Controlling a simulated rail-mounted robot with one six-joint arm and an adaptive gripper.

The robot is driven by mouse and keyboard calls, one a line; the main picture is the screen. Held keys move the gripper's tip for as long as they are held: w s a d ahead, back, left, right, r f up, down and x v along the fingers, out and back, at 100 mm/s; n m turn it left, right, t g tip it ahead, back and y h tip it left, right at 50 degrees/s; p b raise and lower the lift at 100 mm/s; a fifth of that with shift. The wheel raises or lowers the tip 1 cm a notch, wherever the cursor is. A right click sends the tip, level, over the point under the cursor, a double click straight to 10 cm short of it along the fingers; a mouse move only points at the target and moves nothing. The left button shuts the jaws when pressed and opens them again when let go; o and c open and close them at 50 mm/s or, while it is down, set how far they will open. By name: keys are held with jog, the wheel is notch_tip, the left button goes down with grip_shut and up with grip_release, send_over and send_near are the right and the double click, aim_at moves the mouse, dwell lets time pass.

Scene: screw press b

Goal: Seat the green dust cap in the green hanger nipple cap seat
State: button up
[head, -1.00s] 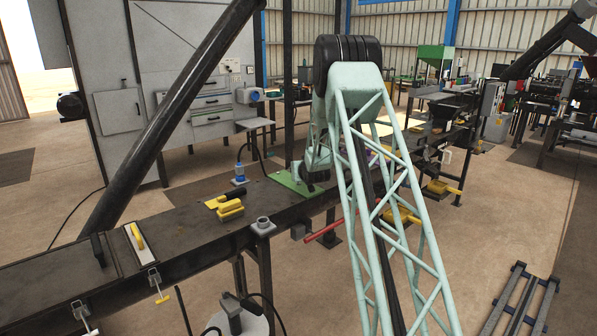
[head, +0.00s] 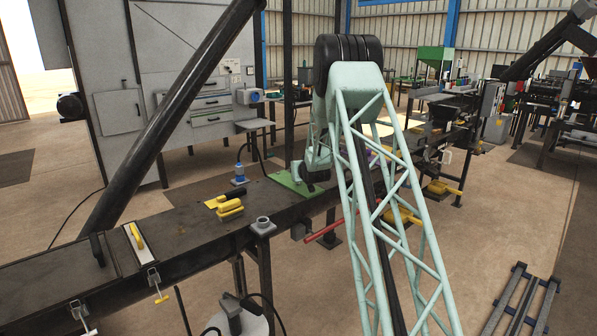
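I cannot make out the green dust cap or the green hanger nipple cap seat in the head view. My pale green arm (head: 357,75) reaches out over the long dark bench (head: 190,232). Its lower links (head: 318,150) come down by a green plate (head: 291,183) on the bench. My gripper cannot be made out; the arm's own links and lattice cover that area, so its fingers and anything in them are hidden.
A thick dark tube (head: 165,115) slants above the bench's left part.

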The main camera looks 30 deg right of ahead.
jog(key=shift+f+b, duration=0.95)
jog(key=shift+f, duration=0.45)
jog(key=o, duration=1)
jog(key=shift+c, duration=0.2)
jog(key=shift+r, duration=0.1)
jog(key=shift+v, duration=5.95)
jog(key=shift+a, duration=0.1)
jog(key=shift+a, duration=0.1)
